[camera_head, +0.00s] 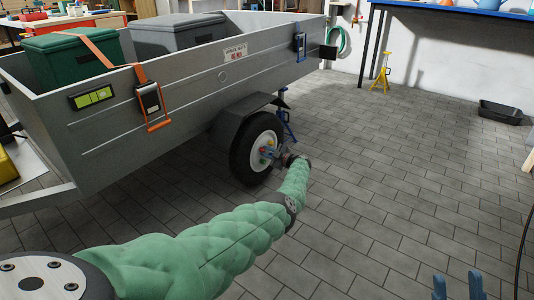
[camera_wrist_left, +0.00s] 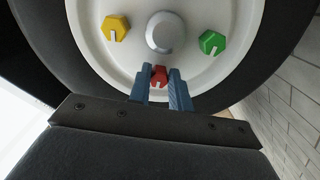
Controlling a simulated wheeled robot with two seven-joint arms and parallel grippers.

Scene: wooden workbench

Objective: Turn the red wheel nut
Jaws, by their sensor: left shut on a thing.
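The red wheel nut (camera_wrist_left: 159,76) is on the white wheel hub (camera_wrist_left: 196,74) in the left wrist view, below the grey centre cap (camera_wrist_left: 166,33). The blue fingers of my left gripper (camera_wrist_left: 160,84) are shut on the red nut, one on each side. A white line shows on its face. In the head view my left gripper (camera_head: 277,156) is at the wheel of the grey trailer and partly hidden by its own wrist. The blue fingertips of my right gripper (camera_head: 458,287) show at the lower right edge, apart from each other with nothing visible between them.
A yellow nut (camera_wrist_left: 116,28) and a green nut (camera_wrist_left: 212,42) sit beside the centre cap. The black tyre (camera_head: 240,158) is under a fender of the trailer (camera_head: 190,90). A blue jack post (camera_head: 285,115) stands close by the wheel.

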